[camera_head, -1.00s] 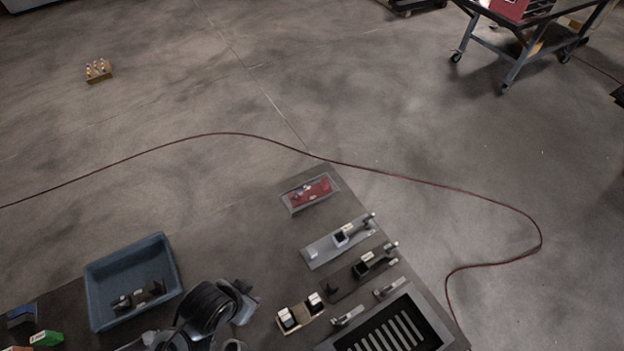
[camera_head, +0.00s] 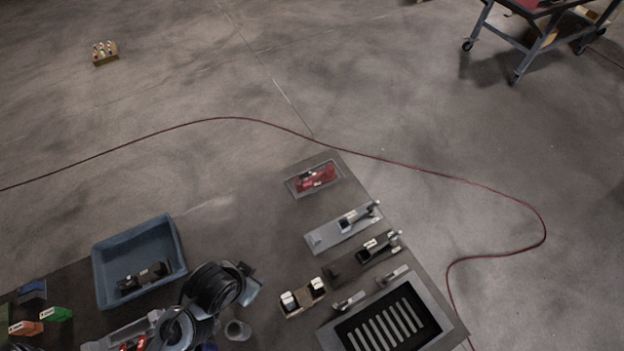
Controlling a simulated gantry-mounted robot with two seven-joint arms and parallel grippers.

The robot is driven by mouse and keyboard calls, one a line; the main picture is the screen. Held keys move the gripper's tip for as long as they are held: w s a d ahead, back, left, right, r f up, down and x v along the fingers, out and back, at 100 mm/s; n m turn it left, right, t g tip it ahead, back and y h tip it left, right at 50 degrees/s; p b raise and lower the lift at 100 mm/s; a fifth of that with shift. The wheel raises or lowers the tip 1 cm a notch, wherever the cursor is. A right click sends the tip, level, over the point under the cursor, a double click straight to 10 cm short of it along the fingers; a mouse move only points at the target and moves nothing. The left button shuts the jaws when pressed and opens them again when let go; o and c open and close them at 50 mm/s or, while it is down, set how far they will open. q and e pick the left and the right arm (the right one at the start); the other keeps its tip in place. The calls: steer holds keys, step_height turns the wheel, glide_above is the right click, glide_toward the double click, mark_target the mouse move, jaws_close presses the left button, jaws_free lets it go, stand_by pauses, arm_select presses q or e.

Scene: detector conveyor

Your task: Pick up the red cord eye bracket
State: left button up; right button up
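A red part (camera_head: 318,177), possibly the red cord eye bracket, lies in a small grey tray (camera_head: 292,190) near the far corner of the table. It is small, and its exact shape cannot be made out. Another red-marked item (camera_head: 135,343) is cut off by the bottom edge, and I cannot tell what it is.
A blue bin (camera_head: 108,252) with dark parts stands left. Green (camera_head: 57,314) and orange (camera_head: 28,328) parts lie bottom left. Grey fixtures (camera_head: 343,229) and a slotted frame (camera_head: 448,330) line the right side. A red cable (camera_head: 420,168) crosses the floor beyond the table (camera_head: 265,222).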

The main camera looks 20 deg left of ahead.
steer(key=shift+o, duration=0.2)
steer(key=shift+a, duration=0.1)
steer(key=o, duration=0.9)
